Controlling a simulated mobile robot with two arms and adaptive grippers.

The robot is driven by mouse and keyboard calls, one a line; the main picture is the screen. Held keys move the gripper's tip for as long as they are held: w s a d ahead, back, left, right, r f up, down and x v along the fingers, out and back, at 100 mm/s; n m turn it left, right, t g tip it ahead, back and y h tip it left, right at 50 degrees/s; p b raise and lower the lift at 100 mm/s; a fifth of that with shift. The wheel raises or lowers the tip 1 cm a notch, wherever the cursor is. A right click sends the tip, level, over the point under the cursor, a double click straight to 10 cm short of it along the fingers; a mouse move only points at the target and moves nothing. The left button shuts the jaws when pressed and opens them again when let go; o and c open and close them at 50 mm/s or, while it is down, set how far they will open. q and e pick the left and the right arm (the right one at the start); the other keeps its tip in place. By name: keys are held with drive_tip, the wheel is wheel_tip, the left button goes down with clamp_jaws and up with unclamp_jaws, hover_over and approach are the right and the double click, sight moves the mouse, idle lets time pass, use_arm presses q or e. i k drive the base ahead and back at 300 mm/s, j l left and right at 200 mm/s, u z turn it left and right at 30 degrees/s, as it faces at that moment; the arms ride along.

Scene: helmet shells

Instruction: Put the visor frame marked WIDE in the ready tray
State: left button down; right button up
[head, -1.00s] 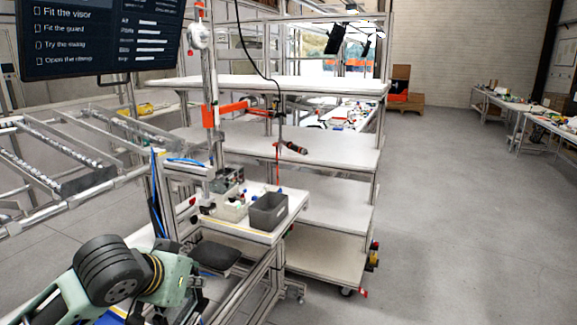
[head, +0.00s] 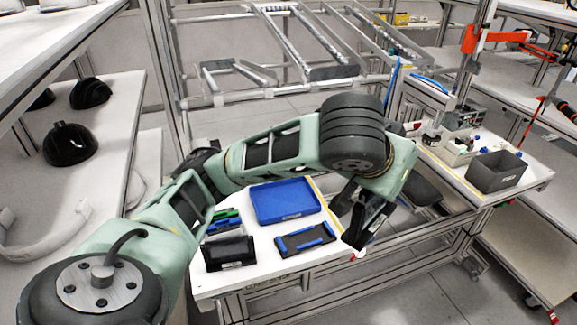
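My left gripper (head: 362,214) hangs from the arm that comes in from the left, pointing down by the right edge of the white bench. Its fingers are dark and I cannot tell whether they are open. A blue tray (head: 285,202) with a small unreadable label lies on the bench, left of the gripper. In front of it lies a flat black piece with blue edges (head: 306,239). A black holder (head: 229,254) stands at the front left, with thin green, blue and black pieces (head: 222,222) behind it. No WIDE marking is readable. My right gripper is not in view.
A dark grey bin (head: 495,171) and smaller containers stand on a bench at the right. Black helmet shells (head: 69,145) sit on a shelf at the left. A metal roller rack (head: 300,45) stands behind. My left arm crosses above the bench.

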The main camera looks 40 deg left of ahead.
sight(284, 201)
drive_tip(key=i+j+u, duration=0.15)
drive_tip(key=i+u, duration=0.55)
drive_tip(key=i+j+u, duration=0.25)
drive_tip(key=i+j, duration=0.05)
drive_tip(key=j, duration=0.15)
